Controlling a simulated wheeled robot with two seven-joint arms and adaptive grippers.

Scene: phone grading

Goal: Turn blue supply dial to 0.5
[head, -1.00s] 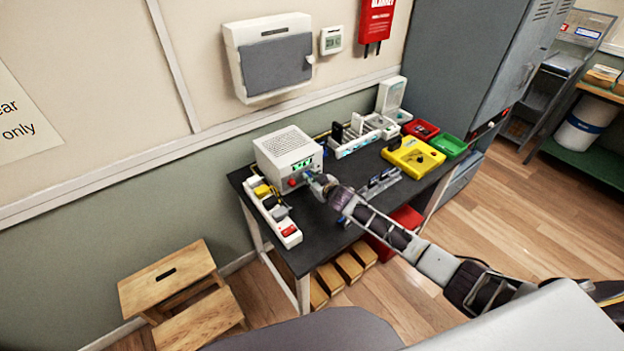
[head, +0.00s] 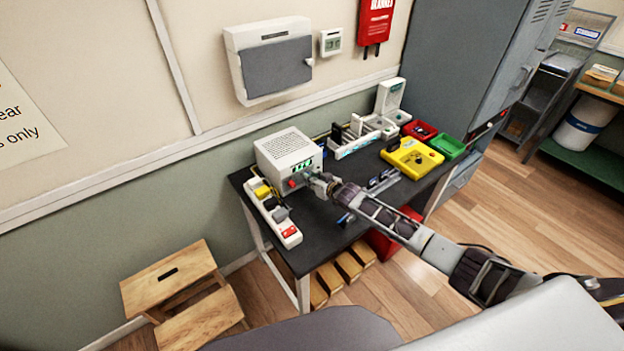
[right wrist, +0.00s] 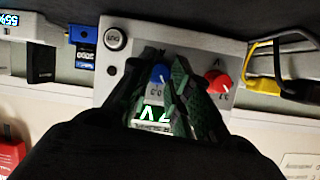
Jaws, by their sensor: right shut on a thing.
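The blue supply dial (right wrist: 160,75) is on the front face of the white power supply, between my right gripper's fingers in the right wrist view. The power supply (head: 284,150) stands at the left back of the dark table, with a lit green display. My right gripper (head: 311,177) is at its front, shut on the blue dial, and hides the dial in the head view. In the right wrist view the right gripper (right wrist: 158,88) has one finger on each side of the dial. The dial's exact setting is too small to read. My left gripper is not in view.
A red dial (right wrist: 217,82) sits close beside the blue one. A white power strip (head: 272,212) with plugs lies left of the supply. A yellow tester (head: 411,157), a red tray (head: 420,130) and a green tray (head: 447,147) are on the right of the table.

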